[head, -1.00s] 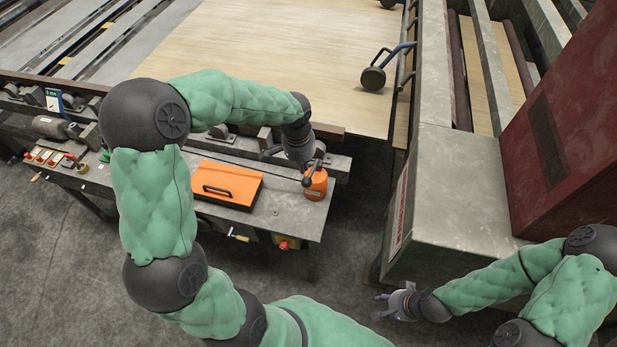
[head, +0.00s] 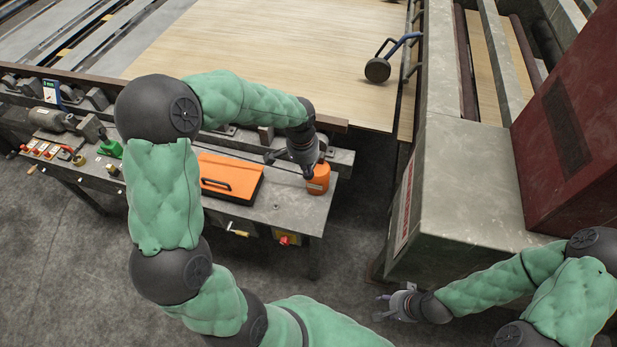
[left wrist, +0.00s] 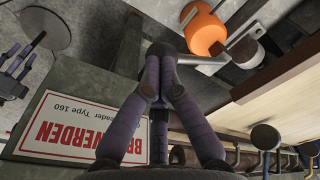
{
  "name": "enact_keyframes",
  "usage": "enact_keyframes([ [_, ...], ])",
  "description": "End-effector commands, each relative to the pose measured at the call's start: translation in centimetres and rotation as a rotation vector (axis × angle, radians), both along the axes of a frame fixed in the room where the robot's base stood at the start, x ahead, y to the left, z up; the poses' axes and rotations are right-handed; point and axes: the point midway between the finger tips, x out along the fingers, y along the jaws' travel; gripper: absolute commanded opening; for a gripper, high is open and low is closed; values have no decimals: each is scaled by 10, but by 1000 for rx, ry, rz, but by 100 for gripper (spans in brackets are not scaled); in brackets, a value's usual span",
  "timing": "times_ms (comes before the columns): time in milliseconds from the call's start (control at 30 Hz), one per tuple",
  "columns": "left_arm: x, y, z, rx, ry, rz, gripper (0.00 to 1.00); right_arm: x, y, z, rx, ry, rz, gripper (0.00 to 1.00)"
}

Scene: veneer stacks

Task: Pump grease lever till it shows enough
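An orange canister (head: 318,180), which looks like the grease pump, stands at the right end of the bench. It also shows in the left wrist view (left wrist: 205,33). My left gripper (head: 302,168) is low at its left side and covers part of it. In the left wrist view the dark-tipped fingers (left wrist: 160,60) are drawn together. The lever is not clear there, and I cannot tell whether the fingers touch it. My right gripper (head: 385,306) is open and empty, over the floor at the lower right. No grease reading is legible.
An orange lidded box (head: 230,180) lies left of the canister on the steel bench (head: 285,212). A grey machine housing (head: 455,190) stands at the right. Floor shows between.

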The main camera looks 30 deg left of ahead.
Motion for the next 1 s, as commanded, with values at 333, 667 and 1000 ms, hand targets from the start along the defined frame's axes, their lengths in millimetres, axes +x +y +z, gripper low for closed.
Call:
enact_keyframes([
  [333, 2, 0, -8, 0, -3, 0, 0, 0, 0, -6, 0, 0, 0, 40],
  [667, 2, 0, -20, 0, -2, 0, 0, 0, 0, -15, 0, 0, 0, 40],
  [1000, 2, 0, -52, 0, -3, 0, 0, 0, 0, -38, 0, 0, 0, 40],
])
